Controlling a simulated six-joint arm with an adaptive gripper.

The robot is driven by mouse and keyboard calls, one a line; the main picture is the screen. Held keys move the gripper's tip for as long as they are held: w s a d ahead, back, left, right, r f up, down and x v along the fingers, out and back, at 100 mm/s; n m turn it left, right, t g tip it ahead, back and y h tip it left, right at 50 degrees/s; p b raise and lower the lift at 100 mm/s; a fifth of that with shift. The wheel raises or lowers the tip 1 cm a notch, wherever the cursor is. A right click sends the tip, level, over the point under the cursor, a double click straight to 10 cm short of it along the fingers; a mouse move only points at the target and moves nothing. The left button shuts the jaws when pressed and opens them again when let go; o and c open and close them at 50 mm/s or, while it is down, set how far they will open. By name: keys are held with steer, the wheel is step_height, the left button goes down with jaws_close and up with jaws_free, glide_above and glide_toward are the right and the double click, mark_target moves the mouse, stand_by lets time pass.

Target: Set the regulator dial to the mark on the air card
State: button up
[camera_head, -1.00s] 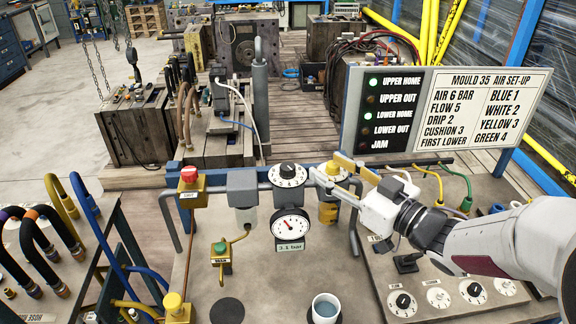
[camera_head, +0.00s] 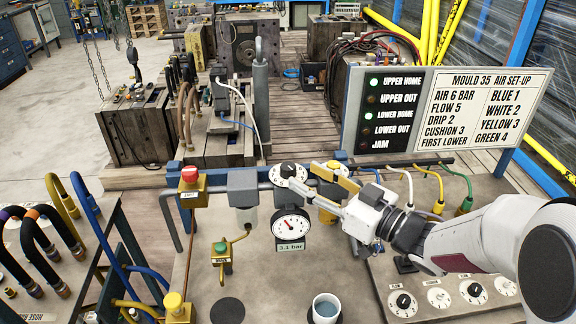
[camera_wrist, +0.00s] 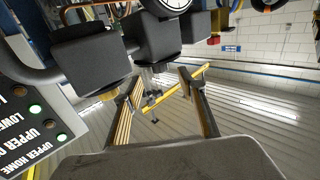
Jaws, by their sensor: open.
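The regulator dial (camera_head: 288,172), a white numbered disc with a black knob, sits on top of the regulator on the pipe rail. Below it the gauge (camera_head: 291,224) has a readout of 3.1 bar. The air card (camera_head: 487,110) at the right reads "AIR 6 BAR". My gripper (camera_head: 322,185) is open and empty just right of the dial, with one fingertip close to its edge; I cannot tell if they touch. In the wrist view the two fingers (camera_wrist: 165,92) stand apart. A white round face (camera_wrist: 173,4) is cut by the top edge there.
A yellow-banded unit (camera_head: 328,210) stands behind my fingers. A grey filter bowl (camera_head: 243,190) and a red-knobbed valve (camera_head: 190,178) stand left of the dial. A cup (camera_head: 326,308) stands at the front of the bench. The lamp panel (camera_head: 390,110) rises behind my arm.

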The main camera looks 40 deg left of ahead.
mark_target(294, 170)
steer(key=shift+w+a, duration=0.15)
steer(key=shift+a, duration=3.15)
steer(key=c, duration=1.1)
